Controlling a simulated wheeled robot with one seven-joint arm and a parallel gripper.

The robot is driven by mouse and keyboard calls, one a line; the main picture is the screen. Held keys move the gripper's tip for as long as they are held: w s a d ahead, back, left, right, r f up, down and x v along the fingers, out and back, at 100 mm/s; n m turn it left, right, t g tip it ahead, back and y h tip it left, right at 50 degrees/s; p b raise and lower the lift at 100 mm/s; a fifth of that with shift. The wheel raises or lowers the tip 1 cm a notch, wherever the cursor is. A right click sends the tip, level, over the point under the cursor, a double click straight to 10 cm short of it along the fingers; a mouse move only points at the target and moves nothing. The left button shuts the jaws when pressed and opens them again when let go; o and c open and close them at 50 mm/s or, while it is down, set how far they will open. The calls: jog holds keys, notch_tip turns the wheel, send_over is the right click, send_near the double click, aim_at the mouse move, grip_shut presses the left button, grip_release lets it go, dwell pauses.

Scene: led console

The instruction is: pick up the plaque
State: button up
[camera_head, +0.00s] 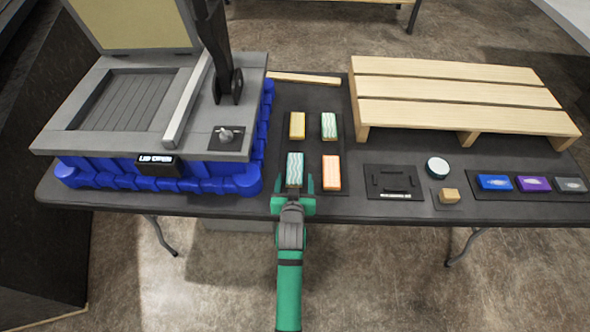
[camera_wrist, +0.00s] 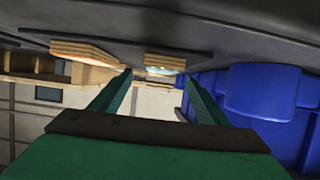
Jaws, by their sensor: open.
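Several small rectangular blocks with coloured tops lie on a dark mat; I cannot tell for sure which is called the plaque. One is teal-and-white wavy (camera_head: 295,168), one orange-and-white (camera_head: 331,172), one yellow (camera_head: 297,125), one green-and-white (camera_head: 329,125). My green gripper (camera_head: 292,188) is open at the near end of the teal-and-white block. In the wrist view, which looks upside down, my gripper (camera_wrist: 157,75) shows spread, empty fingers. A wood-edged block, seemingly the teal-and-white one (camera_wrist: 165,62), lies ahead between the fingertips. Another wood-edged block (camera_wrist: 85,50) is left.
A blue-and-grey console (camera_head: 210,170) with its lid raised and a "LID OPEN" display (camera_head: 157,160) stands close at left. A slatted wooden platform (camera_head: 450,90) is at right. A black handle plate (camera_head: 394,183), round puck (camera_head: 437,167) and small boxes (camera_head: 533,184) lie along the front right.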

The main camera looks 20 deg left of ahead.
aim_at(295, 170)
jog(key=shift+x, duration=2.85)
jog(key=shift+s+a, duration=0.1)
jog(key=shift+a, duration=0.05)
jog(key=c, duration=1.2)
